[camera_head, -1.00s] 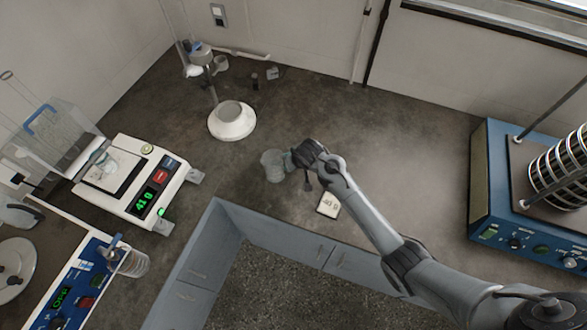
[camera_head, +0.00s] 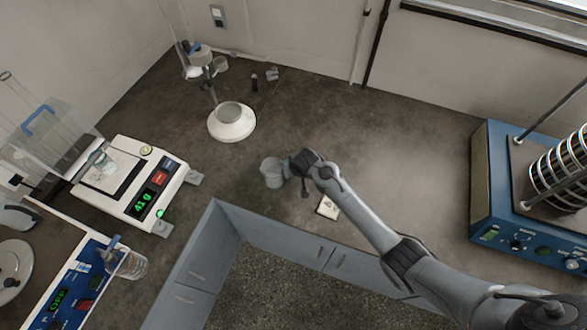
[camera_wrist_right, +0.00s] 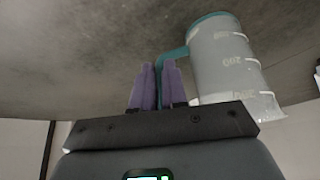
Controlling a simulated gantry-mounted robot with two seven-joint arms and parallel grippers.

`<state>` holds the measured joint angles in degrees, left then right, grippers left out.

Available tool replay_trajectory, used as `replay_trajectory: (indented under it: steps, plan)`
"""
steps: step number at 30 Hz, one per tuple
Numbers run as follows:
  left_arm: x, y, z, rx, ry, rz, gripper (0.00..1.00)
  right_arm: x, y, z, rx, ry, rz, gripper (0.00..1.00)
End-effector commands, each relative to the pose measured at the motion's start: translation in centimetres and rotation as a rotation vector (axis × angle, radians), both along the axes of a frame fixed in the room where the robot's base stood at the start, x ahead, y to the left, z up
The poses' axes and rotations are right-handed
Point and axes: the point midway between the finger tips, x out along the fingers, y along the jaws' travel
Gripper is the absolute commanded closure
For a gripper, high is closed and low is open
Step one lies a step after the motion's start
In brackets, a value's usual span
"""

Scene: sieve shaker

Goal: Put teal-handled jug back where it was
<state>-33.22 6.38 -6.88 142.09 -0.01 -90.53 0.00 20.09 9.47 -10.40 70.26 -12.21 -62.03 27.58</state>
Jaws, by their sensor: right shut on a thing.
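The teal-handled jug (camera_head: 271,173) is a clear, graduated cup over the dark counter, right of the balance. In the right wrist view the jug (camera_wrist_right: 226,62) shows its markings, teal rim edge and teal handle. My right gripper (camera_head: 291,165) is at the jug's right side. Its purple fingers (camera_wrist_right: 158,84) are shut on the handle. I cannot tell whether the jug's base touches the counter. My left gripper is not in view.
A white balance (camera_head: 128,185) with a small vessel on its pan stands left. A blue-handled jug (camera_head: 131,265) is at lower left. A white-based stand (camera_head: 232,123) is behind. A small card (camera_head: 327,207) lies near the front edge. A blue sieve shaker (camera_head: 505,190) stands right.

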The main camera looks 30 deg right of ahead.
Motion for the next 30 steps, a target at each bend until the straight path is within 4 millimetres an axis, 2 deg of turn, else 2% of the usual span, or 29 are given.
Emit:
replay_trajectory:
  steps: [1,6,14,20,30]
  plan:
    - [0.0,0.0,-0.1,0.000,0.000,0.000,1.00,0.0,0.0,-0.1,0.000,0.000,0.000,0.86]
    - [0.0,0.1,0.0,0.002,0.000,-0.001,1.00,0.0,0.0,-0.1,0.000,0.000,0.000,0.62]
    - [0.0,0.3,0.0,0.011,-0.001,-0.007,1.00,0.0,0.0,0.0,0.001,0.000,0.000,0.62]
    - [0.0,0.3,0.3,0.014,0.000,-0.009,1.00,-0.4,0.1,1.0,0.000,0.000,0.001,0.62]
    - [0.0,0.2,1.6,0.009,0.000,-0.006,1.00,-2.9,0.4,6.2,0.002,-0.002,0.001,0.62]
